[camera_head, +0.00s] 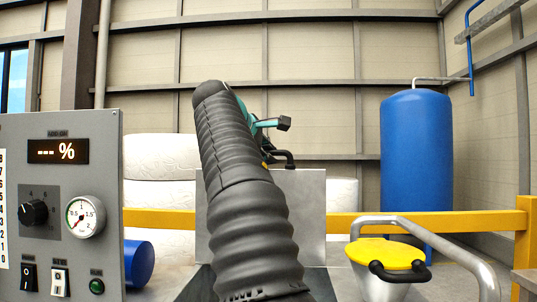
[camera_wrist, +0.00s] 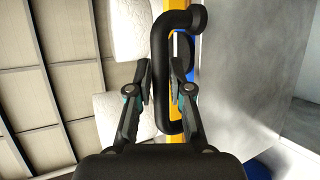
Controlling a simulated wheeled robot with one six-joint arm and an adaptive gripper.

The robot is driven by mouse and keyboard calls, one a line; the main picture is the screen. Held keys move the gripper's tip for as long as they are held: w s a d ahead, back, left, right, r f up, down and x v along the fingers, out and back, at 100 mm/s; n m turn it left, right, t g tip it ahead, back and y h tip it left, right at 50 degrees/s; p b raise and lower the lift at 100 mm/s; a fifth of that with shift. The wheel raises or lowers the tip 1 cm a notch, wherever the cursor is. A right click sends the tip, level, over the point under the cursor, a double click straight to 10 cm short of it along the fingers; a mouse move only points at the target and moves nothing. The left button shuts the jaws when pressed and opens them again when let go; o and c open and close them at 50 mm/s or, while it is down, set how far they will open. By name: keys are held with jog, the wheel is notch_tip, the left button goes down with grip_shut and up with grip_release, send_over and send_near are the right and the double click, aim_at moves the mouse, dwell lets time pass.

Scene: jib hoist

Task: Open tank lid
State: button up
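A black bar handle (camera_wrist: 161,60) fills much of the middle of the wrist view, with a round end fitting at the top beside a grey surface. The two fingers of my gripper (camera_wrist: 161,85) stand apart, one on each side of the bar. A small gap seems to show; contact is unclear. In the head view my gripper (camera_head: 285,124) is partly behind my arm, near a black handle (camera_head: 284,156) at the top of a grey metal box (camera_head: 312,215). At the right, a yellow lid (camera_head: 385,253) with a black handle (camera_head: 400,272) sits closed on a pale vessel.
A grey control panel (camera_head: 100,150) with a gauge stands at the left. A yellow rail (camera_head: 460,222) runs behind. A tall blue tank (camera_head: 416,150) stands at the back right. A curved grey pipe (camera_head: 455,245) passes beside the yellow lid.

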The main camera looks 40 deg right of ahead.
jog(key=shift+o, duration=1)
jog(key=shift+a, duration=0.15)
jog(key=v, duration=1.2)
jog(key=shift+s, duration=0.1)
